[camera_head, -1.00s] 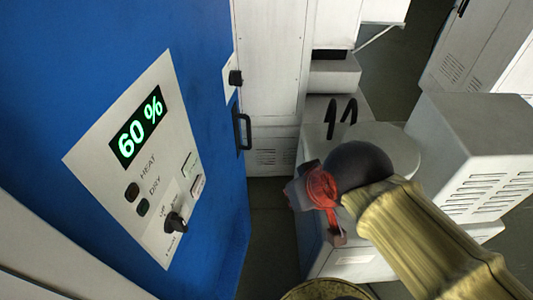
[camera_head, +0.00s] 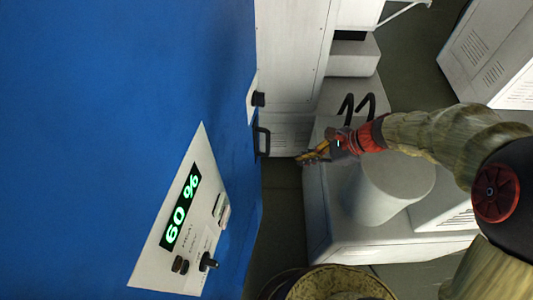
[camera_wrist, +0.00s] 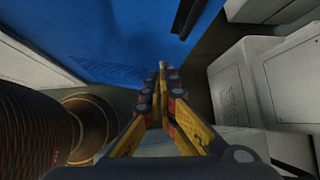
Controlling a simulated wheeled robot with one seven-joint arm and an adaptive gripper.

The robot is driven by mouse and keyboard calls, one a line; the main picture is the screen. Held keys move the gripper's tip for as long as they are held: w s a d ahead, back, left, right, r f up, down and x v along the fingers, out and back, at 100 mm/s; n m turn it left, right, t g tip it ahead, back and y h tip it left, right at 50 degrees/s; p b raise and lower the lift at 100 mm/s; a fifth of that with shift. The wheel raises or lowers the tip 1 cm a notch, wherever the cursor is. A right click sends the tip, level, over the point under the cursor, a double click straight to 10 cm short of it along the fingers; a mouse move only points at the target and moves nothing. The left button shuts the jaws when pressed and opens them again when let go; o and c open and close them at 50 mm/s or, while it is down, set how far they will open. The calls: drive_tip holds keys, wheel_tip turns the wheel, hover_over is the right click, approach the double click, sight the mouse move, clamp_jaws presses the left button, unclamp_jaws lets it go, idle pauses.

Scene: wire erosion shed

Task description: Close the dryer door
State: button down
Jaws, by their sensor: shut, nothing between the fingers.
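The large blue dryer front (camera_head: 120,100) fills the left of the head view, with a white control panel (camera_head: 150,258) reading "60 %". A black bar handle (camera_head: 262,141) stands at its right edge, below a small black knob (camera_head: 258,99). I cannot tell how far the door stands open. My gripper (camera_head: 304,158) is to the right of the handle, apart from it in the picture. In the wrist view its fingers (camera_wrist: 162,72) are together and empty, pointing toward the blue surface (camera_wrist: 110,42). A dark bar (camera_wrist: 189,25), perhaps the handle, shows ahead and right.
A white machine with a round drum (camera_head: 390,192) and two black hooked handles (camera_head: 356,106) stands right of my gripper, under my arm. A white cabinet (camera_head: 292,50) stands behind. A narrow strip of dark floor (camera_head: 280,215) lies between the blue front and white machine.

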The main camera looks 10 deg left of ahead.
wheel_tip(320, 180, down, 3)
drive_tip(key=w+a+m, duration=0.1)
drive_tip(key=a+m, duration=0.1)
drive_tip(key=m, duration=0.1)
drive_tip(key=b, duration=0.2)
approach(255, 166)
wheel_tip(255, 166, down, 3)
drive_tip(key=a, duration=0.1)
drive_tip(key=shift+s+a+y, duration=0.3)
drive_tip(key=shift+a+y, duration=0.1)
drive_tip(key=shift+a, duration=0.45)
drive_tip(key=shift+a, duration=0.1)
